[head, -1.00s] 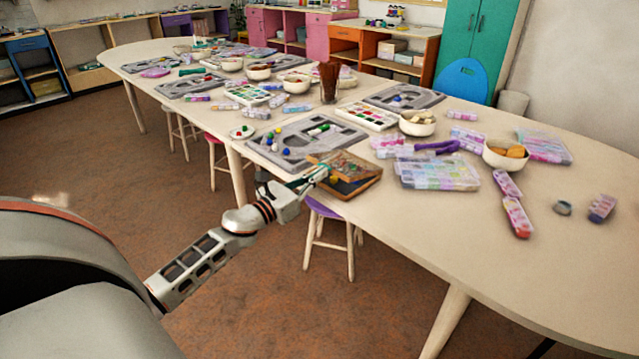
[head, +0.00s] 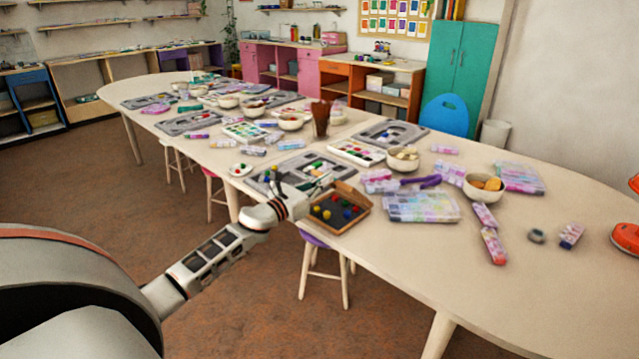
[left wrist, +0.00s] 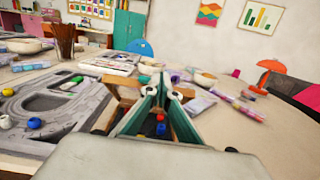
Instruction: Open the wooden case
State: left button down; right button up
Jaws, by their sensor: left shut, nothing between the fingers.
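The wooden case (head: 362,214) sits at the near edge of the table. It stands open: its dark inside and several coloured beads show in the head view. My left gripper (head: 326,181) is over the far left side of the case, shut and empty. In the left wrist view its green fingers (left wrist: 160,90) come together in front of the wooden case (left wrist: 126,84), with red and blue beads visible between them. The fingers and arm partly cover the case, and I cannot tell exactly how the lid rests. My right gripper is not in view.
A grey bead board (head: 262,181) lies left of the case. A clear bead box (head: 422,208) lies close on its right, with bowls (head: 483,187) and bead tubes (head: 492,246) beyond. A brown cup of sticks (head: 320,120) stands behind. The table's right front is mostly clear.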

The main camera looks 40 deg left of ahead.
pick_arm(q)
jog(key=shift+g, duration=0.5)
jog(key=w+r+p, duration=0.3)
jog(key=p, duration=0.1)
jog(key=shift+d, duration=0.15)
jog(key=shift+w+r+p, duration=0.45)
jog(key=shift+w+p, duration=0.1)
jog(key=shift+p, duration=0.1)
jog(key=shift+w+r+g+p, duration=0.2)
jog(key=shift+w+g+p, duration=0.2)
jog(key=shift+w, duration=0.05)
jog(key=shift+w+d+f, duration=0.1)
jog(key=shift+w, duration=0.05)
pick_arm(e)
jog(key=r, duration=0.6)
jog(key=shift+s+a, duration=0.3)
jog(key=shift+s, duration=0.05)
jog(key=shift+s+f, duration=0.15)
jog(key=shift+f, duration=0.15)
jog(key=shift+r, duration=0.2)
